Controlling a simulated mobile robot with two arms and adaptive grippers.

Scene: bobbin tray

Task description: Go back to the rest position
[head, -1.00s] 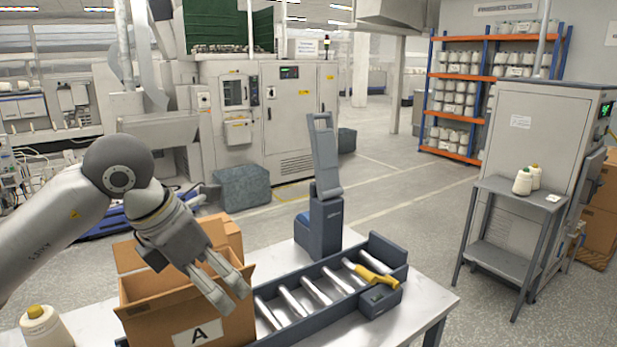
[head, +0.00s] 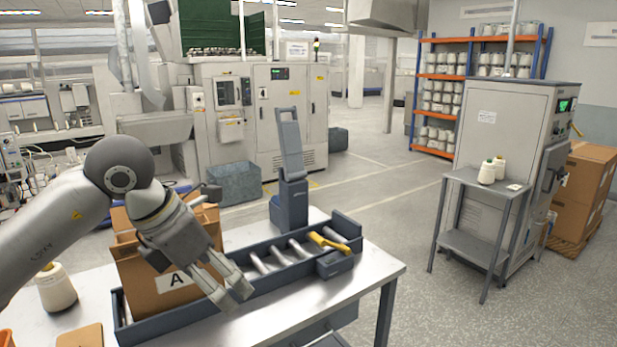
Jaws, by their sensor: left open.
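My left gripper (head: 230,291) is open and empty. Its fingers point down to the right, in front of the right side of the cardboard box marked A (head: 160,297) in the head view. The fingers cover part of the dark blue bobbin tray (head: 165,329), which holds several pale tubes (head: 298,247). I cannot tell whether the fingers touch the tray. A yellow-handled tool (head: 326,241) lies at the tray's far right end. My right gripper is not in view.
A white yarn cone (head: 57,291) stands on the table (head: 356,282) left of the box. A dark blue upright device (head: 291,185) stands behind the tray. The table's right front is bare. A grey side stand (head: 470,180) with yarn cones is at right, with open floor between.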

